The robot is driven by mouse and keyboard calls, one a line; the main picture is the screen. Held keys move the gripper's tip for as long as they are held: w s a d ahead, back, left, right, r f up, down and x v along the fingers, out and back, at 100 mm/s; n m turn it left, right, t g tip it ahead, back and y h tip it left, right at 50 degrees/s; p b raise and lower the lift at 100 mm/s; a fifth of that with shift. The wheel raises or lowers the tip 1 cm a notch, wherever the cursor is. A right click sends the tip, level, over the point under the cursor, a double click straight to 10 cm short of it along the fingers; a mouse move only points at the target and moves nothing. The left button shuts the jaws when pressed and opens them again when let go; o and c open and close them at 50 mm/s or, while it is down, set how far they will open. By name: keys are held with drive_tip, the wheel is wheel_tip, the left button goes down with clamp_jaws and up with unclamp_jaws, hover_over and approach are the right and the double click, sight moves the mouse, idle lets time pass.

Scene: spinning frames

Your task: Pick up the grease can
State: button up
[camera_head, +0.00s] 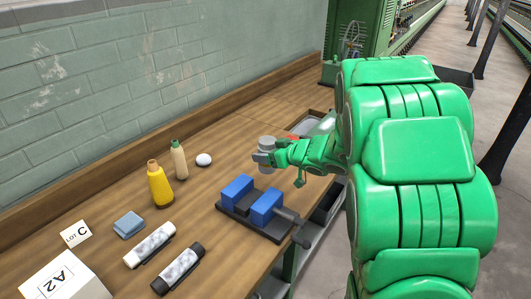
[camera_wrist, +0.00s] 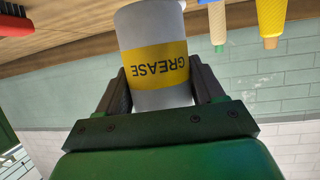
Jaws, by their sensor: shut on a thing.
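The grease can (camera_wrist: 152,38) is a grey cylinder with a yellow band. The band reads GREASE, upside down in the wrist view. My gripper (camera_wrist: 160,78) is shut on it, with one dark finger on each side of the can. In the head view the grey can (camera_head: 266,143) shows at the end of my green arm, in my gripper (camera_head: 264,157), over the bench behind the blue vise. I cannot tell whether its base touches the bench.
On the wooden bench (camera_head: 215,190) stand a blue vise (camera_head: 252,205), a yellow bottle (camera_head: 159,186), a beige bottle (camera_head: 179,162) and a white ball (camera_head: 204,160). A brick wall borders the left.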

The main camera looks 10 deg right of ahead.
drive_tip(key=s+r, duration=0.3)
drive_tip(key=s, duration=0.3)
